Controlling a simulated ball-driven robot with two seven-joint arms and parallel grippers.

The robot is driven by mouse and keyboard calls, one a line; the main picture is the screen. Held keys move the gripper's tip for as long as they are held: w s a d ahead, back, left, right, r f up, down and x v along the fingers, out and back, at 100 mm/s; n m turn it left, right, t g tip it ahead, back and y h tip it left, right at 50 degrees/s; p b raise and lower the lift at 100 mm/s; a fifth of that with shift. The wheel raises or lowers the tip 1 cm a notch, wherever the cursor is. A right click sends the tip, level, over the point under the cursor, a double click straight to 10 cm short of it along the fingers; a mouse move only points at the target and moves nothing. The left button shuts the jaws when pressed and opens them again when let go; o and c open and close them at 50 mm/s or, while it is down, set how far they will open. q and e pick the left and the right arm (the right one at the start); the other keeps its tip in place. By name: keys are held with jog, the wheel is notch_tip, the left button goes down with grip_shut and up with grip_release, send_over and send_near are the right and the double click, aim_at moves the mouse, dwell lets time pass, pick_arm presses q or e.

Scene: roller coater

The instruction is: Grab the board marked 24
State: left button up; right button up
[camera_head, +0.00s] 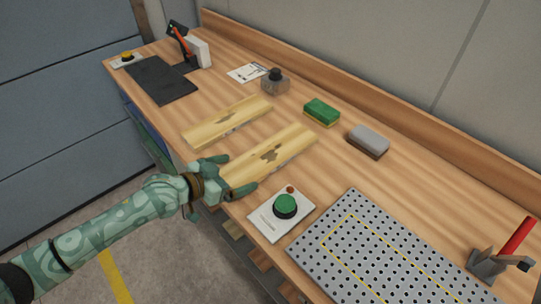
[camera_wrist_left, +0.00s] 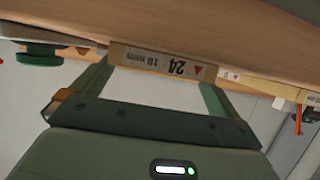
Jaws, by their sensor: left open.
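The board marked 24 (camera_wrist_left: 163,61) shows its end face in the left wrist view, with the label upside down. In the head view it is the nearer of two pale wooden boards (camera_head: 275,154), lying flat on the bench with a dark stain on top. My left gripper (camera_head: 229,176) is open at the near end of this board. In the left wrist view the two fingers of the gripper (camera_wrist_left: 158,74) stand on either side of the labelled end. I cannot tell whether they touch it. My right gripper is not in view.
A second board (camera_head: 228,121) lies behind, parallel to the first. A green sponge (camera_head: 321,112) and a grey block (camera_head: 369,141) stand farther back.

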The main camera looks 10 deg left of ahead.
aim_at(250, 166)
pick_arm(q)
jog(key=x, duration=0.3)
jog(key=b+x, duration=0.1)
jog(key=shift+w+d+r, duration=0.2)
jog(key=shift+w+d, duration=0.1)
jog(key=shift+w, duration=0.05)
jog(key=shift+r, duration=0.1)
jog(key=c, duration=0.9)
jog(key=shift+c, duration=0.2)
jog(key=shift+r, duration=0.1)
